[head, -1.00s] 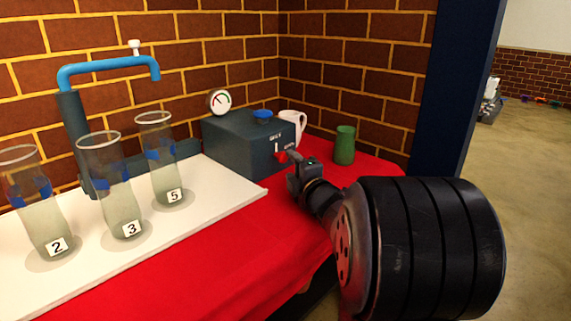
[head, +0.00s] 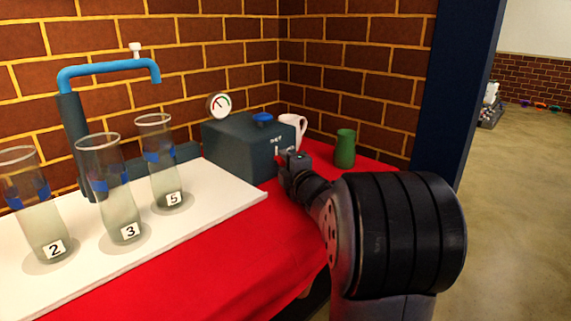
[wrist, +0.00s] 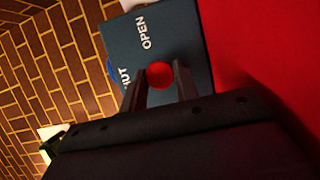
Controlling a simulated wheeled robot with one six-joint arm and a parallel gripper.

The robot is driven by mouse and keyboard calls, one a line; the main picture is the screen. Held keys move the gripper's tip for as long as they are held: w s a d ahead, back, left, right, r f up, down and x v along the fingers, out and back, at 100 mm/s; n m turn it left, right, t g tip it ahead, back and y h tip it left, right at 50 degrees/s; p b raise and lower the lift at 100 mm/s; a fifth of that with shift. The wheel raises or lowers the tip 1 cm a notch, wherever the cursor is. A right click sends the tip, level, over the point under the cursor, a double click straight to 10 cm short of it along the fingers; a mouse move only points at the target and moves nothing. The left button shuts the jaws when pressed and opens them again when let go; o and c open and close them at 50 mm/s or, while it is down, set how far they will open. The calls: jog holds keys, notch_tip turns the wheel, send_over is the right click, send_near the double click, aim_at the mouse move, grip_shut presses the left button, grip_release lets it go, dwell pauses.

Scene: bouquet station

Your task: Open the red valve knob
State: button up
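The red valve knob (wrist: 160,74) is a round red disc on the dark teal valve box (head: 235,148), which carries the labels OPEN and SHUT. In the wrist view the knob sits between the two fingers of my gripper (wrist: 160,84), one finger at each side. The fingers are apart and close to the knob's edges; I cannot tell whether they touch it. In the head view my gripper (head: 287,164) is at the front of the box and hides the knob.
A blue cap (head: 262,119) and a gauge (head: 219,105) are at the box. A pinkish mug (head: 294,128) and a green cup (head: 345,149) stand to its right. Glass cylinders, one being cylinder 5 (head: 162,165), stand on the white board (head: 225,203) at left. Red cloth (head: 255,238) in front is clear.

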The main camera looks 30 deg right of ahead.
jog(key=c, duration=0.4)
